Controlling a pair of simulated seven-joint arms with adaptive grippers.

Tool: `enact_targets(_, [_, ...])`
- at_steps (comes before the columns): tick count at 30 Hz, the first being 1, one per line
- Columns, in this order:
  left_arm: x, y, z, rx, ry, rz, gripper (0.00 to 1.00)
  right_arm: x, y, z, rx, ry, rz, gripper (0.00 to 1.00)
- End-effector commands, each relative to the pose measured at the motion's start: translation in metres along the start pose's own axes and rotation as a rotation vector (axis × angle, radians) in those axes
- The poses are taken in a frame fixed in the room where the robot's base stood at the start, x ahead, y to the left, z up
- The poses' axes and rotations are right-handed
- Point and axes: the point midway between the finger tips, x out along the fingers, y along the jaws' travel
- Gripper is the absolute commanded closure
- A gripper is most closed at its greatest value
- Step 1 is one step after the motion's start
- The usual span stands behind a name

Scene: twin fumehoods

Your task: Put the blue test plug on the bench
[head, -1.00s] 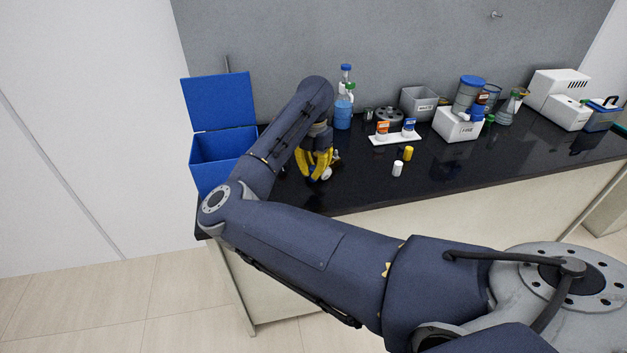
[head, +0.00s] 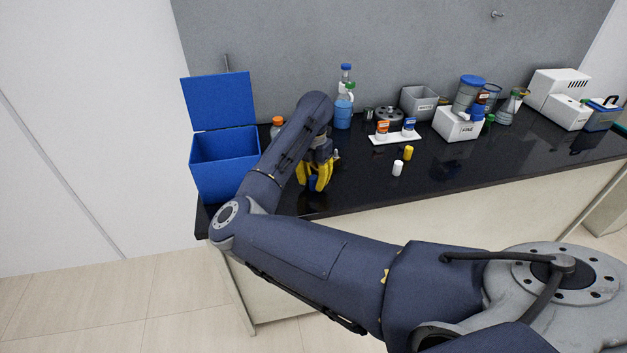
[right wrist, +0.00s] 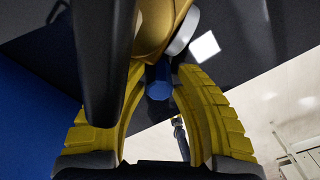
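My right gripper (head: 314,178) hangs low over the black bench (head: 360,192), near its front left part. Its yellow fingers bow around the blue test plug (head: 313,183), a short blue cylinder. In the right wrist view the plug (right wrist: 159,90) sits between the converging finger ends (right wrist: 160,82), and the fingers look closed on it. I cannot tell whether the plug's lower end touches the bench. My left gripper is out of view.
A blue open-lidded bin (head: 224,165) stands left of my arm. A white plug (head: 397,168) and a yellow one (head: 408,153) stand to the right. Behind are a white rack (head: 395,138), blue bottle (head: 343,108) and white box (head: 457,125). The right front bench is clear.

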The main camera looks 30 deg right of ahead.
Motion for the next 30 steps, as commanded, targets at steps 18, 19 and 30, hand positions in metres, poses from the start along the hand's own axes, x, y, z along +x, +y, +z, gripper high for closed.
enact_targets(18, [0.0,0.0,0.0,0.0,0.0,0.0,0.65,-0.05,0.001,0.0,0.001,-0.002,0.005,0.72])
enact_targets(19, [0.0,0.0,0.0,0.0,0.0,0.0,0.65,-0.056,0.001,0.0,0.001,-0.001,0.005,0.72])
enact_targets(30, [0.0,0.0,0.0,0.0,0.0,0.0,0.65,-0.108,0.001,0.0,-0.001,-0.001,0.003,0.72])
